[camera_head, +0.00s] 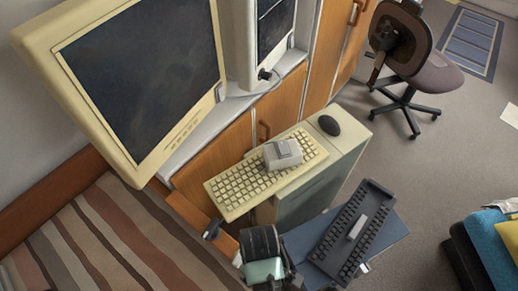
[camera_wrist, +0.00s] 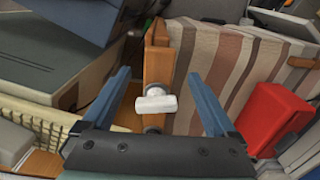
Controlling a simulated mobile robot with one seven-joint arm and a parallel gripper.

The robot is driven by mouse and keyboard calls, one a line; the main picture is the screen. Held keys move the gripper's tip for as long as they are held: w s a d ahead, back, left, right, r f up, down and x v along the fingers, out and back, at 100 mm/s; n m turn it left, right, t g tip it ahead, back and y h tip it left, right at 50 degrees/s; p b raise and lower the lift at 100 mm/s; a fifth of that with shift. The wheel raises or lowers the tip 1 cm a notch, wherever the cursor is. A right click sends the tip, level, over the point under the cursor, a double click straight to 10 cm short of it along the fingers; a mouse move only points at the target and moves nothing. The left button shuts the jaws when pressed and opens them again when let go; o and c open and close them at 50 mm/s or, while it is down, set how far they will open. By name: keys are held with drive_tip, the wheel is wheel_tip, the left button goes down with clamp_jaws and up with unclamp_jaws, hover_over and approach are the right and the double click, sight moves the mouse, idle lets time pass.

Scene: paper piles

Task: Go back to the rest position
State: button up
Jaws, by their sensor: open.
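My gripper (camera_wrist: 158,76) shows in the wrist view with its two blue fingers spread wide apart. It is open, with nothing clamped between the fingers. A small white piece (camera_wrist: 156,104) shows between them, in front of a wooden armrest (camera_wrist: 158,60); I cannot tell how far it is from the fingers. In the head view my arm shows at the bottom centre, beside the striped sofa, and the fingertips cannot be made out clearly there.
A beige monitor (camera_head: 140,75) stands at upper left. A beige keyboard (camera_head: 240,187) and black mouse (camera_head: 329,125) lie on a cabinet. A dark keyboard (camera_head: 350,240) lies close right of my arm. An office chair (camera_head: 425,75) stands on open floor (camera_head: 430,165). A striped sofa (camera_head: 110,235) fills lower left.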

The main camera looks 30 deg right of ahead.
drive_tip(key=shift+r, duration=1.05)
